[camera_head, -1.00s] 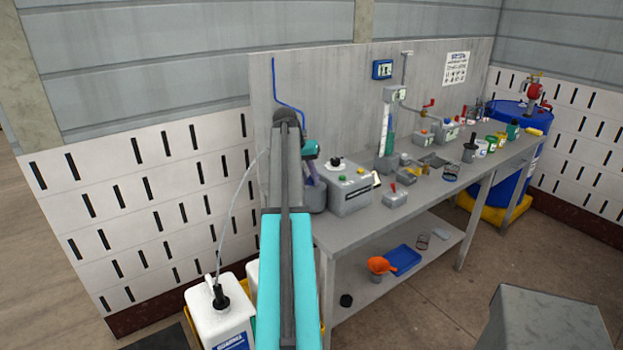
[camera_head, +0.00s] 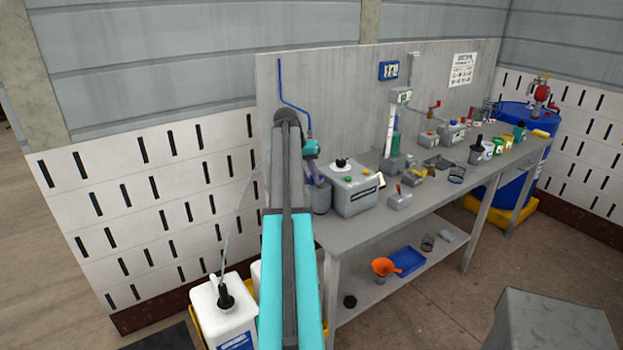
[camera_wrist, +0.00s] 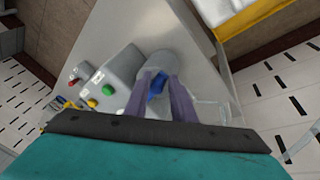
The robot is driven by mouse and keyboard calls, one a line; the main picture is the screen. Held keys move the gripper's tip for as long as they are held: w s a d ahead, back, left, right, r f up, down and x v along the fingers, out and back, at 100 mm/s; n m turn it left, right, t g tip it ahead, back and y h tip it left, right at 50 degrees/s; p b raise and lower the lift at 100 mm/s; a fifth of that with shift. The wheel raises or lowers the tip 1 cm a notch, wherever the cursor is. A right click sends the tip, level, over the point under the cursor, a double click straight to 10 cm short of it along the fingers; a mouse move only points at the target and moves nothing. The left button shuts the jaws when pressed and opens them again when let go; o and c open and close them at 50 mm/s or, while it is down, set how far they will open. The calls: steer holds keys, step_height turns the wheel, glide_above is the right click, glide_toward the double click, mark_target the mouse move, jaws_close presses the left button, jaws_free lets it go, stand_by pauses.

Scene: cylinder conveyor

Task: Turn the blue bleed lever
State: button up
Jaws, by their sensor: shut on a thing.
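The blue bleed lever (camera_wrist: 156,87) shows in the wrist view between the two purple fingers of my gripper (camera_wrist: 160,80), which is shut on it. The lever sits on a grey rounded body (camera_wrist: 178,66) near the corner of the bench. In the head view my gripper (camera_head: 315,176) reaches down to the grey cylinder (camera_head: 321,199) at the left end of the bench. My arm and fingers hide the lever there, so its angle cannot be told.
A grey control box (camera_head: 353,188) with buttons stands close right of the gripper. The grey bench (camera_head: 425,190) carries several small devices. A white canister (camera_head: 222,312) with a tube stands on the floor at left. A grey block (camera_head: 550,325) is at front right.

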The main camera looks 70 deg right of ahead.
steer(key=shift+w, duration=0.15)
steer(key=shift+w+d, duration=0.25)
steer(key=shift+w, duration=0.45)
stand_by(0.3)
steer(key=o, duration=1.2)
steer(key=shift+d+f, duration=0.1)
steer(key=shift+d, duration=0.05)
steer(key=shift+c, duration=0.2)
steer(key=o, duration=0.5)
steer(key=shift+c, duration=0.2)
steer(key=shift+r, duration=0.25)
steer(key=shift+p+v, duration=1.4)
steer(key=shift+v, duration=0.95)
